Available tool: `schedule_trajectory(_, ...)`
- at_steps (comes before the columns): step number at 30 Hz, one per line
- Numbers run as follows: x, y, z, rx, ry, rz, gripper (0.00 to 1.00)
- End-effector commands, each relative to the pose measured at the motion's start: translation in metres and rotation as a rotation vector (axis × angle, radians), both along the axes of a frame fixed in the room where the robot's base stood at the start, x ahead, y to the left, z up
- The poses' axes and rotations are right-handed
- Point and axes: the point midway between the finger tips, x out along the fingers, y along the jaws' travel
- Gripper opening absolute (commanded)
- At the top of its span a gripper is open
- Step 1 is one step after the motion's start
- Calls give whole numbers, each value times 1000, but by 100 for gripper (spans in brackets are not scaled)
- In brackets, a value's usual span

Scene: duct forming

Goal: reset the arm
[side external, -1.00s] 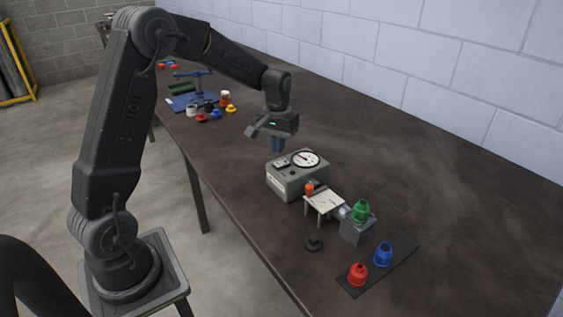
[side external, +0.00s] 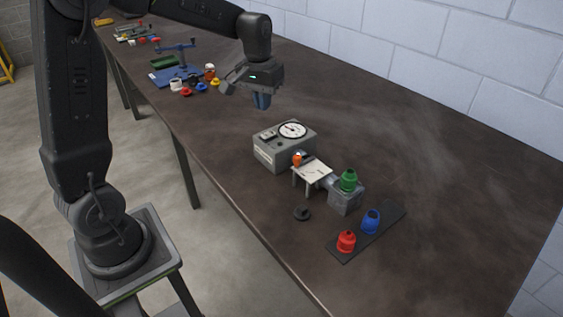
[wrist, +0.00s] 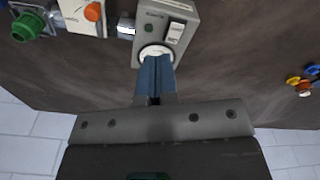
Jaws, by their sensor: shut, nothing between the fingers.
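My gripper (side external: 261,101) is shut and empty, held in the air above the table, up and to the left of the grey gauge box in the side view. In the wrist view its blue fingers (wrist: 155,77) are together and overlap the lower edge of the gauge box's dial. The grey gauge box (side external: 272,152) with a round white dial stands on the table, apart from the fingers in the side view.
A small white stand (side external: 313,169) with an orange piece is beside the gauge box. A green piece (side external: 348,181) sits on a grey block. Red (side external: 346,242) and blue (side external: 371,221) pieces stand on a dark strip. Several coloured parts lie around a blue fixture (side external: 178,75). The table's right side is clear.

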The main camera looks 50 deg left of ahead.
Motion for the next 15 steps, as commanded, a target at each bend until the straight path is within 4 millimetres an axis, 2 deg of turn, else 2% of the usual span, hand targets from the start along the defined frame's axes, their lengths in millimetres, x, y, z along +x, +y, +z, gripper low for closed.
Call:
schedule_trajectory(1, -15, -16, 17, 12, -36, -37, 0)
schedule_trajectory(6, -66, -59, 51, 43, -138, -154, 0)
schedule_trajectory(10, -109, -86, 64, 63, -219, -239, 0)
schedule_trajectory(15, -161, -111, 66, 85, -317, -342, 0)
